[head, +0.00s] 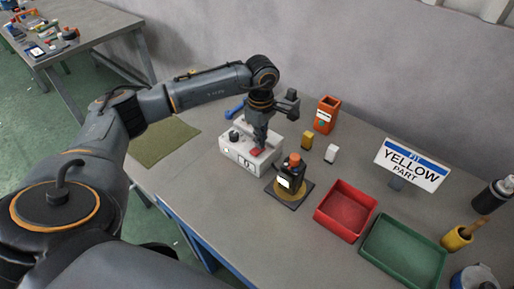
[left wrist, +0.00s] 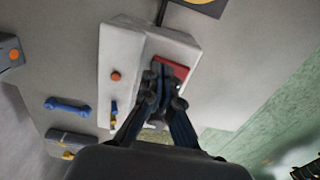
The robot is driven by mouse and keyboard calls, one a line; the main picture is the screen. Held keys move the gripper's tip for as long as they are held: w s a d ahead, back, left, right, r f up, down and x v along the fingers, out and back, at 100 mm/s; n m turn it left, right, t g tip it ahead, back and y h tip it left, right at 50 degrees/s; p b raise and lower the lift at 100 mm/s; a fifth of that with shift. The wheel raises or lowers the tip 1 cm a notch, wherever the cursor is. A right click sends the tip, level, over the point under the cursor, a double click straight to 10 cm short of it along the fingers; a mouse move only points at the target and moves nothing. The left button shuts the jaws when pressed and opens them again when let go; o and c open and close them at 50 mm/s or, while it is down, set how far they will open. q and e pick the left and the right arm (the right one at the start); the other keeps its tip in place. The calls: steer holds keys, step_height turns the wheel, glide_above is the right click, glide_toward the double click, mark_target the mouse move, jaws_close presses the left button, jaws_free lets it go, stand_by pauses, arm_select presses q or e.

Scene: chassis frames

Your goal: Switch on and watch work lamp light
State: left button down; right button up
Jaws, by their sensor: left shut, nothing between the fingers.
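A white control box (head: 238,155) stands on the grey bench, with a red switch-like piece (head: 257,151) on its top and a dark knob (head: 234,134) at its far left. My left gripper (head: 260,142) points down over the box, shut and empty, with its fingertips at the red piece. In the left wrist view the fingertips (left wrist: 164,92) overlap the red piece (left wrist: 172,67); I cannot tell whether they touch it. A black unit with an orange top (head: 293,163) stands on a dark plate beside the box. I cannot tell which thing is the work lamp or see any lit light. My right gripper is not in view.
A red tray (head: 345,237) and a green tray (head: 375,255) lie to the right. An orange bin (head: 326,115), yellow block (head: 307,140), white block (head: 331,154) and "YELLOW PART" sign (head: 411,163) stand behind. A green mat (head: 165,142) lies left. A blue tool (head: 234,111) lies behind the box.

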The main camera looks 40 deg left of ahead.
arm_select(q)
steer(key=shift+r+p, duration=1.7)
steer(key=shift+r, duration=1.7)
